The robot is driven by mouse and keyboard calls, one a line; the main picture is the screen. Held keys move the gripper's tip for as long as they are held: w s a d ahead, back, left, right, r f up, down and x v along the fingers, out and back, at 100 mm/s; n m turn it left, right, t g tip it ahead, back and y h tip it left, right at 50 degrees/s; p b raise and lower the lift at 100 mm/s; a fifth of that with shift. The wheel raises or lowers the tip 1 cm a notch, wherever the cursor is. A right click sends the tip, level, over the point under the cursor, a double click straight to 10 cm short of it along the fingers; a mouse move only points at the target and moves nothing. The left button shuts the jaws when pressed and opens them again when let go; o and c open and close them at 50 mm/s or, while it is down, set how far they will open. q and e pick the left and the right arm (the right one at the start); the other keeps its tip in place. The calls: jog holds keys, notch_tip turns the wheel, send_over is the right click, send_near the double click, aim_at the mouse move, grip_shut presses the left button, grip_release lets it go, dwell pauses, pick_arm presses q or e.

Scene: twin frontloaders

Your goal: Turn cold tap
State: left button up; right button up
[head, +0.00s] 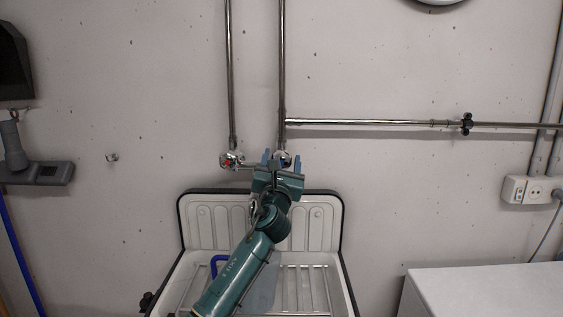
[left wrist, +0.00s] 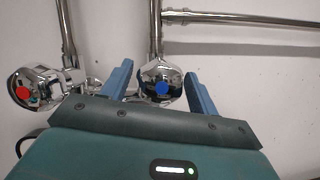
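The cold tap (left wrist: 161,84) is a chrome knob with a blue dot, at the foot of the right vertical pipe. In the head view it shows (head: 283,158) just behind my left gripper's fingers. My left gripper (head: 281,156) is open. In the left wrist view its two blue fingers (left wrist: 158,84) stand on either side of the cold tap, with a gap to the knob on the right; contact on the left cannot be told. The hot tap (head: 230,160), with a red dot, is to the left and also shows in the left wrist view (left wrist: 35,90). My right gripper is not in view.
A pipe (head: 370,122) runs right along the wall to a black valve (head: 467,123). A white surface (head: 490,290) is at the lower right.

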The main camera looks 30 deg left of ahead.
pick_arm(q)
jog(key=c, duration=0.8)
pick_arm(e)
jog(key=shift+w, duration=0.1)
pick_arm(q)
jog(key=shift+n+b, duration=0.3)
jog(key=shift+n, duration=0.2)
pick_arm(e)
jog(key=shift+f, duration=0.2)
pick_arm(q)
jog(key=n+y+b, duration=0.1)
jog(key=n, duration=0.1)
jog(key=shift+f+n+g+y, duration=0.1)
jog(key=shift+n+g+y, duration=0.3)
jog(key=shift+n+g+y+b, duration=0.4)
jog(key=shift+n+y+b, duration=0.1)
jog(key=shift+n, duration=0.5)
jog(key=n+g+y+b, duration=0.1)
jog(key=n, duration=0.2)
jog(key=shift+n, duration=0.3)
jog(key=shift+n+g+y, duration=0.3)
jog(key=shift+n, duration=0.1)
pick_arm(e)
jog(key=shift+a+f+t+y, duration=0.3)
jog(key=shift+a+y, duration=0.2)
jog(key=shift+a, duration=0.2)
pick_arm(q)
jog(key=shift+n, duration=0.3)
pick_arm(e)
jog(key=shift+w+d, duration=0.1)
